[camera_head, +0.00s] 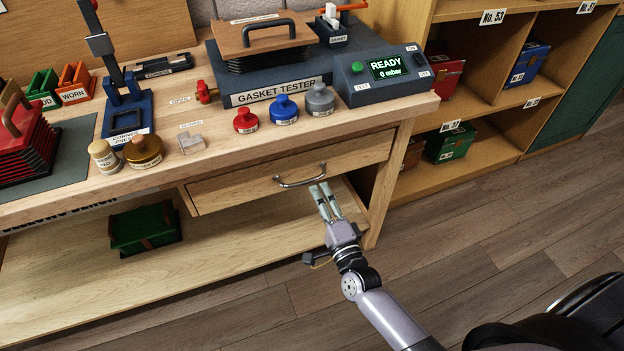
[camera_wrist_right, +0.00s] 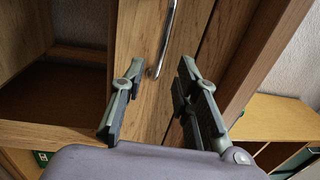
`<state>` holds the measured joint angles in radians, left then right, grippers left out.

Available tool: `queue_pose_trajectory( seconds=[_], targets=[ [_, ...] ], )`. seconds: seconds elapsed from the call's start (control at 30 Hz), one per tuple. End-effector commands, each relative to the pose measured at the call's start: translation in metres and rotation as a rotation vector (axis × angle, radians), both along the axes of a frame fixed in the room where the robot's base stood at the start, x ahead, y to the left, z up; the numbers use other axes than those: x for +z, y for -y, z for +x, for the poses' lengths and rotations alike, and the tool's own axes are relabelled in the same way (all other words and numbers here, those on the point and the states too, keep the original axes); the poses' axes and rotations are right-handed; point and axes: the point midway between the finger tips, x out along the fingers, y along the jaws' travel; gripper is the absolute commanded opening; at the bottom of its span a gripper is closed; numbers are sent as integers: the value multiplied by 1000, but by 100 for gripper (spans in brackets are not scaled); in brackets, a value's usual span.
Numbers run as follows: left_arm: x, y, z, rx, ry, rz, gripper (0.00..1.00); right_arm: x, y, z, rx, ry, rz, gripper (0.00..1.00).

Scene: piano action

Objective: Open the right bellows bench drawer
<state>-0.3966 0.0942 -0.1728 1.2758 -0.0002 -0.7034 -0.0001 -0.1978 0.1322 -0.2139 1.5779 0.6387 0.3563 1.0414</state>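The drawer (camera_head: 235,189) has a pale wooden front under the right part of the bench top. Its curved metal handle (camera_head: 300,183) is on the front and also shows in the right wrist view (camera_wrist_right: 168,35). I cannot tell whether the drawer is fully closed. My right gripper (camera_head: 320,188) is just in front of and below the handle. In the right wrist view its two fingers (camera_wrist_right: 158,80) are apart with nothing gripped, and one end of the handle appears between them. Contact with the handle is not clear. My left gripper is out of view.
The bench top (camera_head: 225,155) carries a gasket tester (camera_head: 275,92), red, blue and grey weights, and a control box (camera_head: 390,78). A green box (camera_head: 145,228) stands on the lower shelf. Shelving (camera_head: 490,110) stands at right. The floor (camera_head: 470,225) before the drawer is clear apart from my arm.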

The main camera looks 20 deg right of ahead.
Motion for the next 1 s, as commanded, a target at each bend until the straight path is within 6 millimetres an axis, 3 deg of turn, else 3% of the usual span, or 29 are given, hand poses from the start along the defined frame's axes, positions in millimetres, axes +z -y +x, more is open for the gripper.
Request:
queue_pose_trajectory(
  seconds=[0.1,0.33,0.73,1.0],
  targets=[
    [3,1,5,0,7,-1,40,2,-1,25,0,2,-1,29],
    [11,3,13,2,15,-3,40,5,-2,54,0,0,-1,29],
    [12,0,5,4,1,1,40,5,-2,61,0,-1,-1,29],
    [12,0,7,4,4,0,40,5,-2,61,0,-1,-1,11]
  ],
)
